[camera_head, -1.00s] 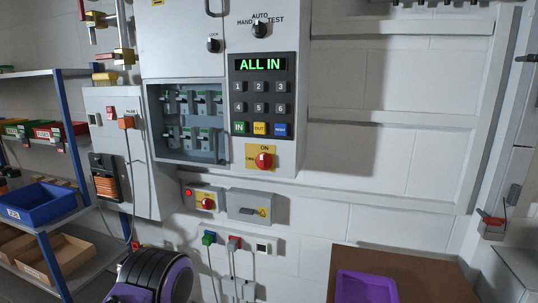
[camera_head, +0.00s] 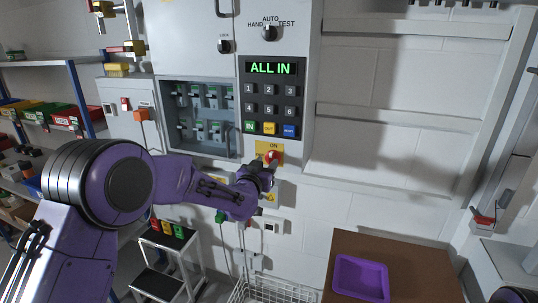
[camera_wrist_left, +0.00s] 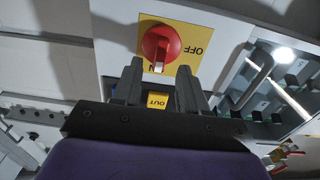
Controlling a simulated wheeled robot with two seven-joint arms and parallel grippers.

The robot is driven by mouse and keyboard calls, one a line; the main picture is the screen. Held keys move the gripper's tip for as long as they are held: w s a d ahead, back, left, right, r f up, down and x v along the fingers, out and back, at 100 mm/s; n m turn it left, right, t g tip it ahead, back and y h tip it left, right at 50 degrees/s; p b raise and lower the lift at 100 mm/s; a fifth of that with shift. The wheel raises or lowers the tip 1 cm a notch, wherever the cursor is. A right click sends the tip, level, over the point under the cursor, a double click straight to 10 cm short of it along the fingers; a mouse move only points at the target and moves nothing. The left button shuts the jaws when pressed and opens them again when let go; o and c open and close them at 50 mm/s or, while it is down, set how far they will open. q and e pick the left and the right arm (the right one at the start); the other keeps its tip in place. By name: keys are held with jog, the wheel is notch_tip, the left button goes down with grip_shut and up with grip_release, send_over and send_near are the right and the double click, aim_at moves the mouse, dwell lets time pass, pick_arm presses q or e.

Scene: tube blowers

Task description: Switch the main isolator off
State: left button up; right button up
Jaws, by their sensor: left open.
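The main isolator is a red rotary knob (camera_head: 272,157) on a yellow plate (camera_head: 262,148), low on the grey control panel. In the left wrist view the red knob (camera_wrist_left: 161,43) shows close up, its pale pointer mark toward the ON lettering, with OFF (camera_wrist_left: 197,48) to one side. My left gripper (camera_head: 266,168) is just below and in front of the knob. In the left wrist view its two fingers (camera_wrist_left: 160,80) are apart, with nothing between them; the knob lies beyond the tips. Contact is not visible. The gripper partly hides the plate.
Above the isolator are a keypad (camera_head: 270,108) and a display (camera_head: 270,68) reading ALL IN. An open breaker compartment (camera_head: 198,118) is left of them. A purple tray (camera_head: 361,278) sits on a brown table (camera_head: 400,255) at lower right. A wire basket (camera_head: 275,292) stands below.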

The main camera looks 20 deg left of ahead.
aim_at(271, 158)
pick_arm(q)
jog(key=shift+w+p, duration=0.35)
jog(key=shift+w, duration=1.2)
grip_shut()
